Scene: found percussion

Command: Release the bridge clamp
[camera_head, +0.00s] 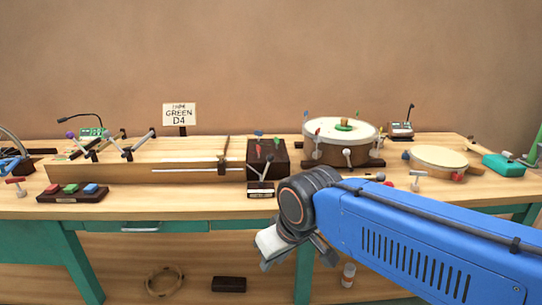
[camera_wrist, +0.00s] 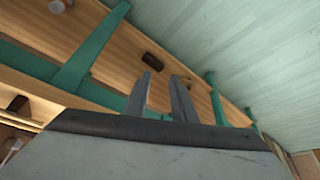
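A long wooden string instrument (camera_head: 150,167) lies on the bench, left of centre in the head view. A dark upright bridge piece (camera_head: 225,157) stands across it near its right part. I cannot make out a clamp on this bridge for certain; the detail is too small. A dark block (camera_head: 280,157) with small coloured pegs sits at the instrument's right end. My gripper (camera_head: 284,243) hangs in front of the bench edge, below and right of the bridge. In the wrist view its two fingers (camera_wrist: 161,80) stand apart with nothing between them.
A green-legged wooden bench (camera_head: 220,208) spans the view. A large drum (camera_head: 340,130), a smaller drum (camera_head: 437,160) and a teal box (camera_head: 503,166) stand right. A dark coloured-button panel (camera_head: 73,194) lies front left. A "GREEN D4" sign (camera_head: 179,114) stands behind. A ring (camera_head: 164,281) lies below.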

